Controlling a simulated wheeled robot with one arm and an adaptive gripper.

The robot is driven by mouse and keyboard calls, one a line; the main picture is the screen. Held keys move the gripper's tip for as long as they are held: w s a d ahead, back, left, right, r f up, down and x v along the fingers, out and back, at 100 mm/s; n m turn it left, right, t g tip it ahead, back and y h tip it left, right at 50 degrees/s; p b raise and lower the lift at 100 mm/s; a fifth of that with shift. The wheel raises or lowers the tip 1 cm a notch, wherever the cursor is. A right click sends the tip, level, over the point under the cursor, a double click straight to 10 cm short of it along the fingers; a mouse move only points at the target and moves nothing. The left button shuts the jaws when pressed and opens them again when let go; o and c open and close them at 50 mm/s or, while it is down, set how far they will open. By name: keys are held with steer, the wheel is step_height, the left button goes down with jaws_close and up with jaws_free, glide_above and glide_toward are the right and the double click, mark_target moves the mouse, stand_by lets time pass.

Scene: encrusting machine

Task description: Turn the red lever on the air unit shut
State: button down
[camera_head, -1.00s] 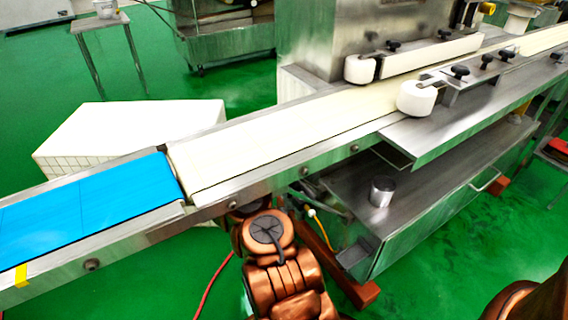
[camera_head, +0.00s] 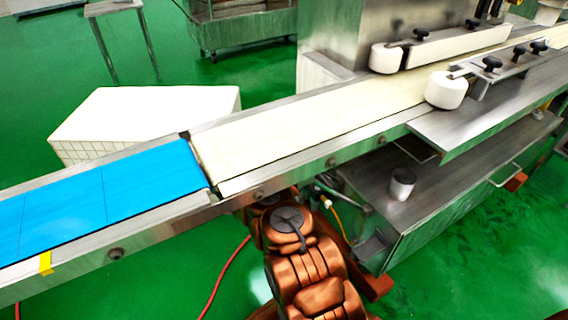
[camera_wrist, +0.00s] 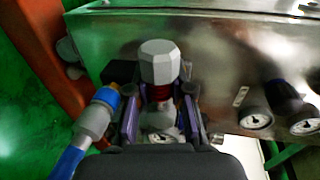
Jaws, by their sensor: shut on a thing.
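In the wrist view, the air unit (camera_wrist: 160,62) shows as a grey faceted knob in front of a metal cabinet. A dark red part, which I take to be the red lever (camera_wrist: 161,91), shows just below the knob. My gripper (camera_wrist: 162,104) has one finger on each side of this red part and is shut on it. Most of the lever is hidden between the fingers, so its angle cannot be told. In the head view, my gripper, the lever and the air unit are hidden under the conveyor.
A blue hose with a grey fitting (camera_wrist: 96,116) is close left of my gripper. Round gauges (camera_wrist: 256,121) sit to the right. In the head view, the conveyor (camera_head: 290,137) crosses above my arm, and a metal can (camera_head: 402,184) stands on the lower shelf. Green floor is open in front.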

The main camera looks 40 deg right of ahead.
steer(key=shift+w+a+r+t, duration=0.15)
steer(key=shift+w+a+t, duration=0.1)
steer(key=shift+w, duration=0.25)
steer(key=shift+w+a+r+t, duration=0.15)
steer(key=shift+w+a, duration=0.1)
steer(key=shift+w, duration=0.2)
steer(key=c, duration=1.1)
jaws_free()
steer(key=shift+a+f, duration=0.1)
steer(key=shift+f, duration=0.05)
steer(key=shift+c, duration=0.2)
steer(key=shift+o, duration=1.2)
steer(key=shift+s+d, duration=0.25)
steer(key=shift+s, duration=0.05)
steer(key=shift+s+d+f+g, duration=0.1)
steer(key=shift+s+d+g, duration=0.05)
steer(key=shift+s+g, duration=0.15)
steer(key=v, duration=0.8)
steer(key=shift+w, duration=0.15)
